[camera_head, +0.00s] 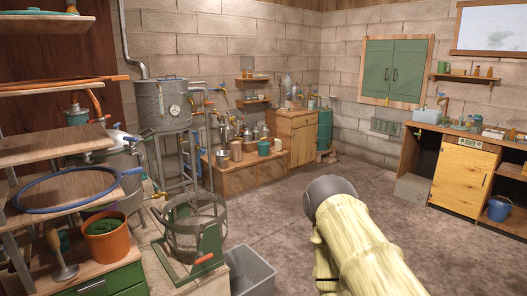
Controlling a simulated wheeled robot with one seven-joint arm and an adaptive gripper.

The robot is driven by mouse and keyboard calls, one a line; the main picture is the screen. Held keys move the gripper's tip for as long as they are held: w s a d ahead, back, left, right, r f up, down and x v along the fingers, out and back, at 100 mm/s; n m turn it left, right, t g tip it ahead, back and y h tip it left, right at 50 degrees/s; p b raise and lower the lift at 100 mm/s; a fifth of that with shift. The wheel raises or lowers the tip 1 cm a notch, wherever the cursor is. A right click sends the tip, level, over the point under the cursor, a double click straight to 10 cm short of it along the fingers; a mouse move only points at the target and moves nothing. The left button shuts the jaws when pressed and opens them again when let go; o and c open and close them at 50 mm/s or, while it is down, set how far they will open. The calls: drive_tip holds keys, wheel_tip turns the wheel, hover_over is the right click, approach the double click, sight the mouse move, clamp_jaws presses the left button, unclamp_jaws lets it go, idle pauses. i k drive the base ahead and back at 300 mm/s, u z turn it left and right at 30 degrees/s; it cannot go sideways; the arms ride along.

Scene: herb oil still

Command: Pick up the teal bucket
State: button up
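A small teal bucket-like vessel (263,148) stands upright on the low wooden bench in the middle distance, near the back wall. It looks open at the top; I cannot make out a handle. A blue bucket (499,208) with a thin handle stands on the floor at the far right, beside the yellow cupboard. My pale yellow arm rises from the bottom right of centre and ends in view at a grey rounded joint. My gripper is not in view, so its state and anything in it are hidden.
Shelves with an orange pot (106,238) fill the left. A wire basket in a green frame (211,243) and a grey bin (252,272) stand at front left of my arm. The low bench (262,172) borders open concrete floor (290,206). A workbench with a yellow cupboard (463,180) lines the right.

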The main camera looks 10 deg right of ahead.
sight(262, 147)
drive_tip(key=z, duration=0.9)
drive_tip(key=i, duration=5.65)
drive_tip(key=u, duration=2.1)
drive_tip(key=i, duration=2.35)
